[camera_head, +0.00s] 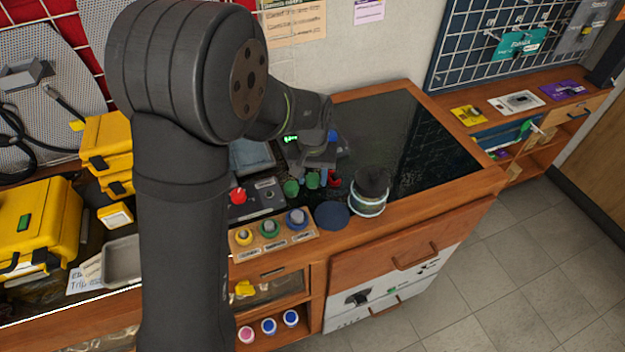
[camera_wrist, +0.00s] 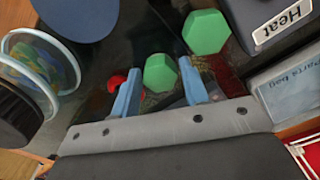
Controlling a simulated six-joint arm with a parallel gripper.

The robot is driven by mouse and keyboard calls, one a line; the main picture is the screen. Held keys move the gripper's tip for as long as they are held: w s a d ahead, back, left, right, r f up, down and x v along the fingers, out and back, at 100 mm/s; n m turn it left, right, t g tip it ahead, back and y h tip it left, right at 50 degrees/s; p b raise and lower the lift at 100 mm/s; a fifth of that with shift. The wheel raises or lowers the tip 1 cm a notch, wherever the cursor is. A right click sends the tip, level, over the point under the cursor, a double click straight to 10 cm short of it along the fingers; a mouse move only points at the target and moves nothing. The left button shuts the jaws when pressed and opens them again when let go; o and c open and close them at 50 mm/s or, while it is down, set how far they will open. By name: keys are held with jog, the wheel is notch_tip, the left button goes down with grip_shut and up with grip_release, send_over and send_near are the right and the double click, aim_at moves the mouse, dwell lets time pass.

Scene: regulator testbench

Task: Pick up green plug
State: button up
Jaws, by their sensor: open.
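Two green plugs show in the wrist view. One hexagonal green plug (camera_wrist: 160,72) lies between the two blue fingers of my gripper (camera_wrist: 160,75). A second green plug (camera_wrist: 206,32) lies just beyond the tip of the right finger. In the head view, the green plugs (camera_head: 291,188) (camera_head: 312,180) sit near the front of the dark bench top, under my gripper (camera_head: 322,172). My gripper is open, with a finger on either side of the nearer plug in the wrist view. I cannot tell whether the fingers touch it.
A red piece (camera_wrist: 116,83) lies beside the left finger. A clear jar with a blue rim (camera_head: 367,207) and a dark blue disc (camera_head: 332,216) stand close by. A box labelled Heat (camera_wrist: 281,22) is near the second plug. The bench's right side is clear.

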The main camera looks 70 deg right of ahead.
aim_at(315, 178)
jog(key=c, duration=0.7)
jog(key=shift+r, duration=0.55)
jog(key=r, duration=0.2)
jog(key=s+r, duration=0.1)
jog(key=shift+a+r, duration=0.15)
jog(key=shift+r, duration=0.2)
jog(key=s+a+r, duration=0.4)
jog(key=s+r, duration=0.2)
jog(key=s, duration=0.4)
jog(key=shift+w+a+r, duration=0.1)
jog(key=shift+r, duration=2.5)
jog(key=shift+w+a+r, duration=0.1)
jog(key=shift+r, duration=2.45)
